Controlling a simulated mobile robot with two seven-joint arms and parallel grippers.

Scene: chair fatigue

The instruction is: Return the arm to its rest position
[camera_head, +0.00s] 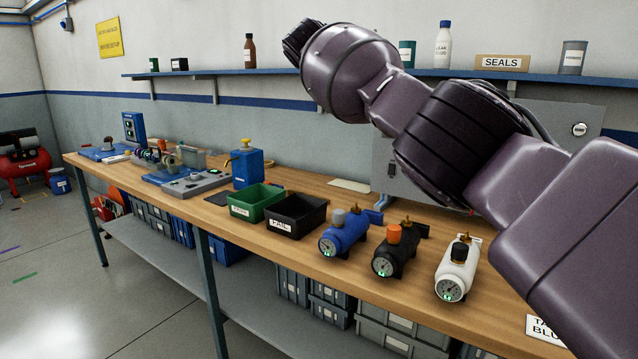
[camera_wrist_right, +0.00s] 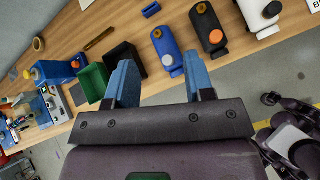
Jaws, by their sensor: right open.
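My right arm (camera_head: 445,135) comes in from the right in the head view and is raised high above the bench, reaching up across the wall and shelf. Its fingers cannot be made out there. In the right wrist view my right gripper (camera_wrist_right: 158,80) has two blue fingers standing well apart with nothing between them. Beyond the fingers lie the bench and its objects, apart from the gripper. My left gripper is in neither view.
The wooden bench (camera_head: 330,258) carries a green bin (camera_head: 257,202), a black FAIL bin (camera_head: 296,216), and blue (camera_head: 345,233), black (camera_head: 397,252) and white (camera_head: 457,270) gauge units. A blue shelf (camera_head: 220,73) holds bottles and a SEALS box (camera_head: 502,63).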

